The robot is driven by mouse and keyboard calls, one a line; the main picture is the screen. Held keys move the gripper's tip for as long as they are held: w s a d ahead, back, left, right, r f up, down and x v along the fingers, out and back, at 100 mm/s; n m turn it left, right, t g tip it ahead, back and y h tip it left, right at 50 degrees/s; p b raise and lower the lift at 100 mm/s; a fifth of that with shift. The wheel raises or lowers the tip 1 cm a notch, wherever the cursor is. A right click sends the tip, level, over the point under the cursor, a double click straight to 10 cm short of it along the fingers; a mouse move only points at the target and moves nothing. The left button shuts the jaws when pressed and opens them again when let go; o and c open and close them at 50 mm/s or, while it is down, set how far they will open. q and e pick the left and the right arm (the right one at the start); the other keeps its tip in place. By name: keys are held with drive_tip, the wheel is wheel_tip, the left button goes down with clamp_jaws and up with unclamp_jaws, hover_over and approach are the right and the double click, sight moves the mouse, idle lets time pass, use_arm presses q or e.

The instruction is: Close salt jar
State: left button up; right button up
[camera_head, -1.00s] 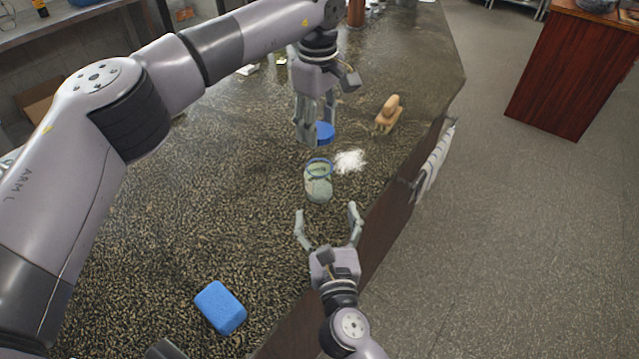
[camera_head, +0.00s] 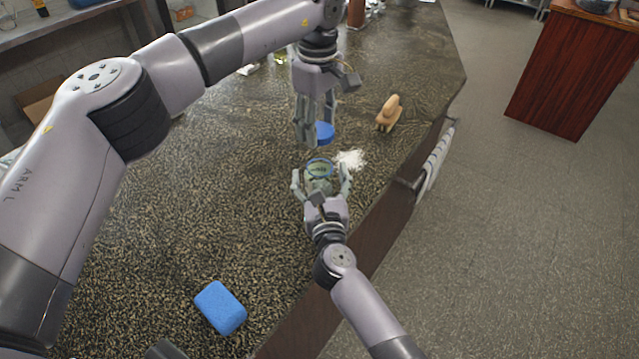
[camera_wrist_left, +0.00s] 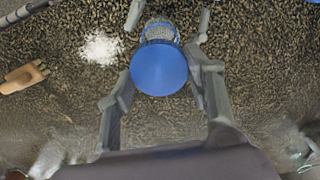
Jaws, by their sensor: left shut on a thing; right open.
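The salt jar (camera_head: 319,172) is glass with a blue rim and stands open on the counter. It also shows in the left wrist view (camera_wrist_left: 160,31), with pale salt inside. My left gripper (camera_head: 316,135) is shut on the round blue lid (camera_head: 325,132), held above the counter just beyond the jar. In the left wrist view the lid (camera_wrist_left: 159,68) sits between my left fingers. My right gripper (camera_head: 321,183) is open, with its fingers on either side of the jar. Its palm hides the jar's lower part. I cannot tell whether the fingers touch the glass.
Spilled white salt (camera_head: 351,159) lies on the counter right of the jar. A blue sponge (camera_head: 220,308) lies at the front. A towel (camera_head: 436,160) hangs at the counter's right side. The counter's left-middle is clear.

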drive_tip(key=shift+w, duration=0.3)
drive_tip(key=shift+c, duration=0.2)
drive_tip(key=c, duration=1.7)
use_arm(q)
drive_tip(key=shift+f, duration=2.5)
use_arm(e)
drive_tip(key=shift+c, duration=0.2)
